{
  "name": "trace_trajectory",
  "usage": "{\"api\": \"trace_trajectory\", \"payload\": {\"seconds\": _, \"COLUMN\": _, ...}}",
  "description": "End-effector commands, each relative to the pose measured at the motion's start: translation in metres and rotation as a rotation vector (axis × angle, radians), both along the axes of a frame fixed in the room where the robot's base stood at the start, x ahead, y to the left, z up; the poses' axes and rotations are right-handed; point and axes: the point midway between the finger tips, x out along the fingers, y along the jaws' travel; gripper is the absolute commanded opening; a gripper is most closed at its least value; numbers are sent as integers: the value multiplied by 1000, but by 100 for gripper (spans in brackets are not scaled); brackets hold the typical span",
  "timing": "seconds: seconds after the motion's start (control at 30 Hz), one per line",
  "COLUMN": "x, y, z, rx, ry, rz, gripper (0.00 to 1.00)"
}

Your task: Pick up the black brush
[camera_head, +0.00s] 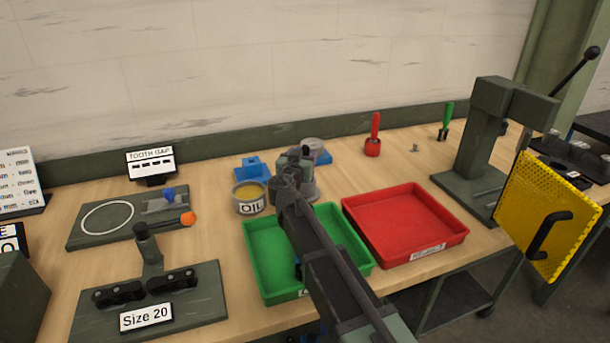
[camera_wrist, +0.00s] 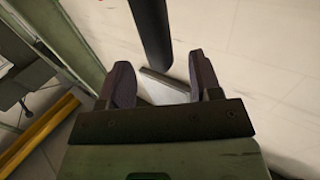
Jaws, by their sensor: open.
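My arm reaches from the lower right in the head view, and my gripper (camera_head: 293,170) is above the bench, behind the green tray. In the wrist view my gripper (camera_wrist: 160,64) is open, with two dark fingers apart. A dark, straight, handle-like bar (camera_wrist: 150,32) comes down from the top edge and ends in line with the gap between the fingers. I cannot tell whether it is the black brush, or how far away it is. No black brush shows clearly in the head view; my arm hides part of the bench there.
An oil tin (camera_head: 249,203) stands left of my gripper. A green tray (camera_head: 262,272) and a red tray (camera_head: 440,204) lie in front. A red-handled tool (camera_head: 373,135) and a green-handled one (camera_head: 446,122) stand farther back. A press (camera_head: 482,150) stands right.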

Motion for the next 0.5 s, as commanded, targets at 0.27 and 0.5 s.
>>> {"api": "trace_trajectory", "payload": {"seconds": 0.27, "x": 40, "y": -6, "z": -2, "rx": 0, "ry": 1, "rz": -2, "gripper": 58}}
{"api": "trace_trajectory", "payload": {"seconds": 0.5, "x": 50, "y": -10, "z": -2, "rx": 0, "ry": 1, "rz": -1, "gripper": 58}}
